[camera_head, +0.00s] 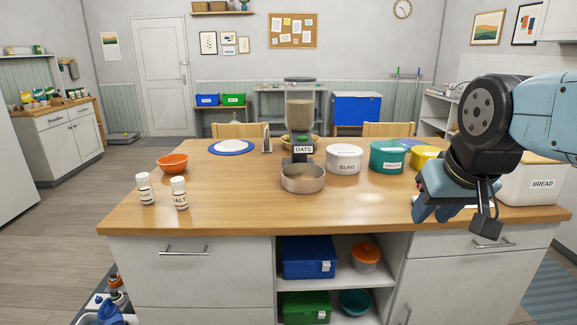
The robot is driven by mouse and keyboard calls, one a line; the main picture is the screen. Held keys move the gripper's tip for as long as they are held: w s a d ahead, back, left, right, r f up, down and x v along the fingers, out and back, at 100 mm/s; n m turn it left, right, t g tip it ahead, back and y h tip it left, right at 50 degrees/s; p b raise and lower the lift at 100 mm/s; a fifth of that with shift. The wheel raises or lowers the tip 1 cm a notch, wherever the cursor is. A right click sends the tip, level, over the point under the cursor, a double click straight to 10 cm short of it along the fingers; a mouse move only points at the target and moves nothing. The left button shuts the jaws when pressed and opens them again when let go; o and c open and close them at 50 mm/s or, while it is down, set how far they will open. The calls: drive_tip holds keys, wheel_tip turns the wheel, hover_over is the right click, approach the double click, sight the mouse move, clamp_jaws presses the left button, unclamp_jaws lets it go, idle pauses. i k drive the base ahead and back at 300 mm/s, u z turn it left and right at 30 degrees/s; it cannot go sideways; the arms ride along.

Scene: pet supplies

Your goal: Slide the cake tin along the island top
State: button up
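Several round tins stand on the wooden island top (235,208). A white tin (343,160) has a label that seems to read "BUNS". A teal tin (386,160) has a label that seems to read "BISCUITS". A yellow tin (422,155) stands right of it, partly hidden by my arm; its label is unreadable. No label clearly reads "cake", so I cannot tell which is the cake tin. My gripper (458,212) hangs near the island's front right edge, in front of and apart from the tins. Its fingers are seen from behind, so their opening is unclear.
An oats dispenser (299,104) stands behind a metal bowl (303,180). A bread bin (536,183) is at the right, partly behind my arm. Two shakers (179,192), an orange bowl (172,164) and a blue-rimmed plate (231,146) are left. The front middle is clear.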

sight(304, 178)
drive_tip(key=i, duration=1.2)
drive_tip(key=u, duration=0.05)
